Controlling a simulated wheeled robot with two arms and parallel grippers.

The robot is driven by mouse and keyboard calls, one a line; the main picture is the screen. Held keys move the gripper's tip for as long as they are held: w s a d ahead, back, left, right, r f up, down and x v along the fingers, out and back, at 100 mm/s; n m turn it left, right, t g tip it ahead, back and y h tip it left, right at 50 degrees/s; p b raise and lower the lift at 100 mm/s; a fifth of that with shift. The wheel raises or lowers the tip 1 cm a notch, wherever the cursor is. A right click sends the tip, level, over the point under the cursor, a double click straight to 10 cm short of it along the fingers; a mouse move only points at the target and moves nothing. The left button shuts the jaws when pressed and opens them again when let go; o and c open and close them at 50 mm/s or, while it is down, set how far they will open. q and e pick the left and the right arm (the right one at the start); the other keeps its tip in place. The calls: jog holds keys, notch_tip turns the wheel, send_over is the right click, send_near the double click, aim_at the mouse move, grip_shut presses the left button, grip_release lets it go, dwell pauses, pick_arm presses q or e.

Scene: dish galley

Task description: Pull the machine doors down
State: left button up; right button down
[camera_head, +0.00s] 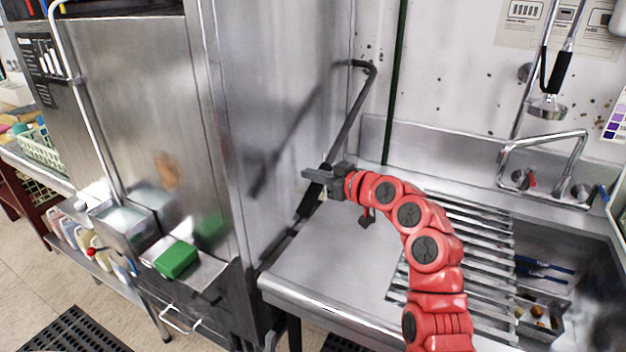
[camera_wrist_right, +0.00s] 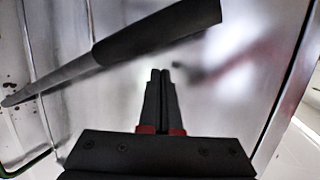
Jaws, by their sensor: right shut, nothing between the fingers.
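The dish machine (camera_head: 150,110) is a tall steel box on the left in the head view, with its steel side panel (camera_head: 285,90) facing my right arm. A dark bar handle (camera_head: 345,125) with a black grip runs slanting down along that side. My right gripper (camera_head: 312,178) is shut and empty, beside the handle. In the right wrist view, the handle (camera_wrist_right: 160,30) crosses the upper left, apart from the closed fingertips (camera_wrist_right: 160,75). The wrist view also shows the steel panel (camera_wrist_right: 250,60) behind them. My left gripper is not in view.
A steel counter (camera_head: 310,275) and a slatted rack (camera_head: 470,230) lie right of the machine, beside a sink with a faucet (camera_head: 545,145). A spray head (camera_head: 547,108) hangs above. A green sponge (camera_head: 176,260) sits at the machine's front left.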

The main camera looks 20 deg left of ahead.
jog(key=v, duration=1)
jog(key=shift+s, duration=0.1)
dwell(0.6)
